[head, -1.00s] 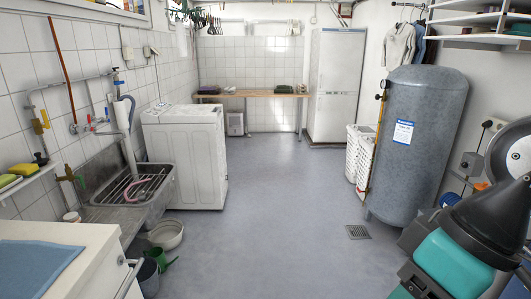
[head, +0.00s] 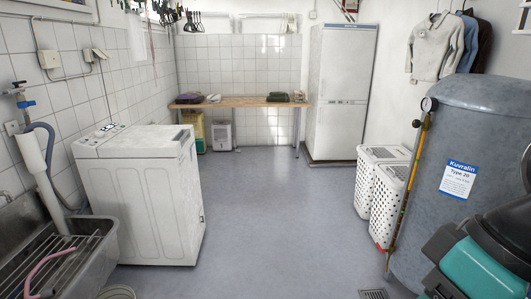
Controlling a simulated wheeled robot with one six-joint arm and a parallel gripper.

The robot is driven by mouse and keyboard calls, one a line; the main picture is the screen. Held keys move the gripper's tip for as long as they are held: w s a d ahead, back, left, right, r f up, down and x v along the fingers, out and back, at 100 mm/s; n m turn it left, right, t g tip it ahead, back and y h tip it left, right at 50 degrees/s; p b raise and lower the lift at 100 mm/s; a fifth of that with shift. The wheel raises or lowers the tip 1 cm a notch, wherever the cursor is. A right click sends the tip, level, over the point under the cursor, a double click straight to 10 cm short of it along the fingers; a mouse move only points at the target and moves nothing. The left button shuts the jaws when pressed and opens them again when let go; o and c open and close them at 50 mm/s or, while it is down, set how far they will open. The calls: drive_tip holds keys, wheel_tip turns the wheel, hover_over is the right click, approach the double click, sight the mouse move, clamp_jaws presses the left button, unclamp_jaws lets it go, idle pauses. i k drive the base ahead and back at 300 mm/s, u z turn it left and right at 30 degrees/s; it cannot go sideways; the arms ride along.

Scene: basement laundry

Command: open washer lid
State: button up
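The white top-loading washer (head: 142,200) stands on the left against the tiled wall. Its lid (head: 135,142) looks shut, lying flat on top, with a small control panel at the wall side. The washer is ahead and to the left of me. Part of my arm, teal and black, shows at the lower right corner of the head view. My gripper itself is outside the picture.
A utility sink (head: 65,262) with a rack stands in front of the washer at the lower left. Two white laundry baskets (head: 385,190) and a grey tank (head: 465,180) line the right side. A wooden bench (head: 240,104) and a fridge (head: 338,90) stand at the back. The middle floor is clear.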

sight(136, 141)
drive_tip(key=u, duration=0.25)
drive_tip(key=i, duration=2)
drive_tip(key=u, duration=0.75)
drive_tip(key=i, duration=1.65)
drive_tip(key=u, duration=0.45)
